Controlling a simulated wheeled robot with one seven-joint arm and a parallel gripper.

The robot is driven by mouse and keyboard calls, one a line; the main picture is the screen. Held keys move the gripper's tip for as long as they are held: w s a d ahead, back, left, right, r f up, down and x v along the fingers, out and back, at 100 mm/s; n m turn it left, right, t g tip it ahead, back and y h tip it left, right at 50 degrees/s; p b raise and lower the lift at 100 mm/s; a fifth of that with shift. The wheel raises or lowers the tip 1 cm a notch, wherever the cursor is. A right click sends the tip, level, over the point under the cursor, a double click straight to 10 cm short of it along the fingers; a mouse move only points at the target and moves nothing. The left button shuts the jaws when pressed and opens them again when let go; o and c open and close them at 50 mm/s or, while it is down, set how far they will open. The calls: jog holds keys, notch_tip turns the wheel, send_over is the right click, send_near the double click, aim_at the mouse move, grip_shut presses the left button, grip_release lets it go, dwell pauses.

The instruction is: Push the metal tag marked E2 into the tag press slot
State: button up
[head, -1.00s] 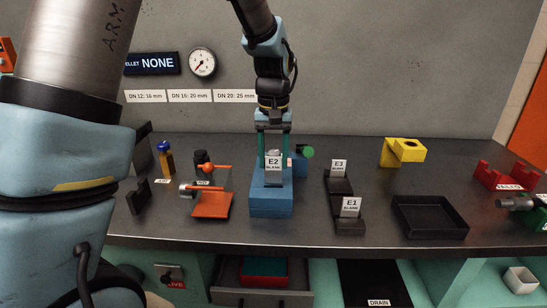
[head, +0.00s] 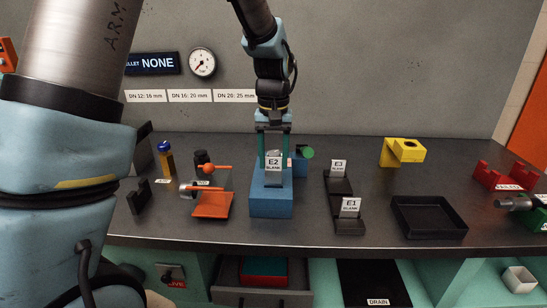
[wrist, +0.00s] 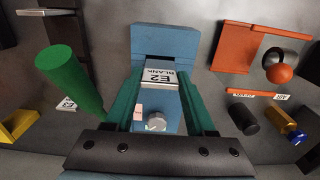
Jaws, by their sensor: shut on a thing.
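The metal tag marked E2 (head: 273,164) stands upright between the green fingers of my gripper (head: 274,160), which is shut on it. In the wrist view the E2 tag (wrist: 158,73) shows between the fingertips (wrist: 157,85), over the blue tag press (wrist: 165,40). A green-ended handle (head: 307,152) sits on the right of the press.
Tags E3 (head: 339,166) and E1 (head: 350,207) stand in black holders right of the press. An orange fixture (head: 212,204) is close on the left. A black tray (head: 430,217) and a yellow block (head: 402,151) are farther right.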

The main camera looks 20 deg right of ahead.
aim_at(273, 183)
jog(key=shift+f+b, duration=1.35)
jog(key=shift+f, duration=1)
jog(key=o, duration=1.4)
jog(key=shift+r, duration=0.1)
notch_tip(273, 183, up, 11)
jog(key=shift+f+b, duration=0.15)
jog(key=shift+b, duration=0.65)
